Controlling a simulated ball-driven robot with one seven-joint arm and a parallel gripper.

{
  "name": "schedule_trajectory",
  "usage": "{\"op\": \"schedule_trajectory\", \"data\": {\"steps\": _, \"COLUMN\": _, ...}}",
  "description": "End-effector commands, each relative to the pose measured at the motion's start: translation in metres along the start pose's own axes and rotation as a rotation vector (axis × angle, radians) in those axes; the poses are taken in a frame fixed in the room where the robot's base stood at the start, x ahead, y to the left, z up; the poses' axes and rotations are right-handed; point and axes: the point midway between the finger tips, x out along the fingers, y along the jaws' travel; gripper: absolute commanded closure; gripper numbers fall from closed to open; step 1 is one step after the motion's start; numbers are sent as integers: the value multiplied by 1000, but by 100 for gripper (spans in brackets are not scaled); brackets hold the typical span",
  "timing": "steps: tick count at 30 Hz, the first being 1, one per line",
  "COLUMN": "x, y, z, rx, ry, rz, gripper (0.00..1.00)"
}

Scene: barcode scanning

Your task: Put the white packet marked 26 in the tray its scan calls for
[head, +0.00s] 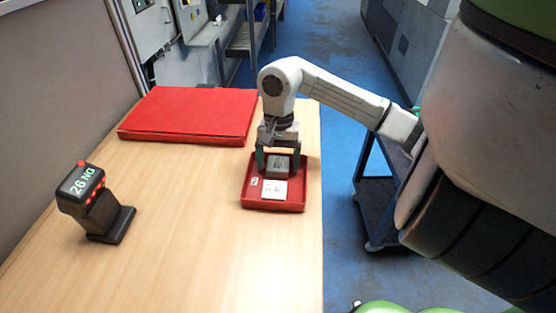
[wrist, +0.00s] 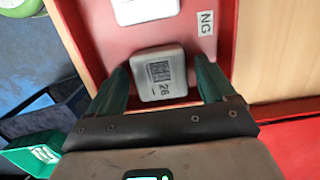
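The white packet marked 26 (wrist: 160,72) lies in the small red tray (wrist: 100,22), its printed code facing up; the head view shows it (head: 279,171) at the tray's far end. The tray (head: 247,192) carries a label reading NG (wrist: 206,23). My gripper (head: 278,163) is low over the tray's far end. In the wrist view its green fingers (wrist: 162,66) stand on either side of the packet, with a small gap at each side, so it is open. The scanner (head: 92,205) on the left of the table shows "26 NG".
Another white packet (head: 273,190) lies in the tray's near half. A large flat red box or panel (head: 190,115) lies at the back of the table. Bare tabletop (head: 185,220) lies between scanner and tray. A dark cart (head: 372,205) stands beyond the table's right edge.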

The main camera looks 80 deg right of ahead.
Motion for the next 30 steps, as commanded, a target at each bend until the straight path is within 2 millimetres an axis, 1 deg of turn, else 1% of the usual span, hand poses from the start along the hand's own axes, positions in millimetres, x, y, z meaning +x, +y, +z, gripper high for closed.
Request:
{"op": "schedule_trajectory", "data": {"steps": 8, "x": -1, "y": 0, "z": 0, "rx": 0, "ry": -1, "rz": 0, "gripper": 16}}
{"op": "schedule_trajectory", "data": {"steps": 13, "x": -11, "y": 0, "z": -1, "rx": -1, "ry": 4, "rz": 1, "gripper": 16}}
{"op": "schedule_trajectory", "data": {"steps": 17, "x": -34, "y": 0, "z": -1, "rx": -1, "ry": 5, "rz": 2, "gripper": 16}}
{"op": "schedule_trajectory", "data": {"steps": 24, "x": -84, "y": 0, "z": -1, "rx": 1, "ry": 5, "rz": 2, "gripper": 16}}
{"op": "schedule_trajectory", "data": {"steps": 27, "x": -100, "y": 0, "z": 0, "rx": -1, "ry": 3, "rz": 1, "gripper": 16}}
{"op": "schedule_trajectory", "data": {"steps": 30, "x": -112, "y": 0, "z": 0, "rx": 0, "ry": 1, "rz": 0, "gripper": 16}}
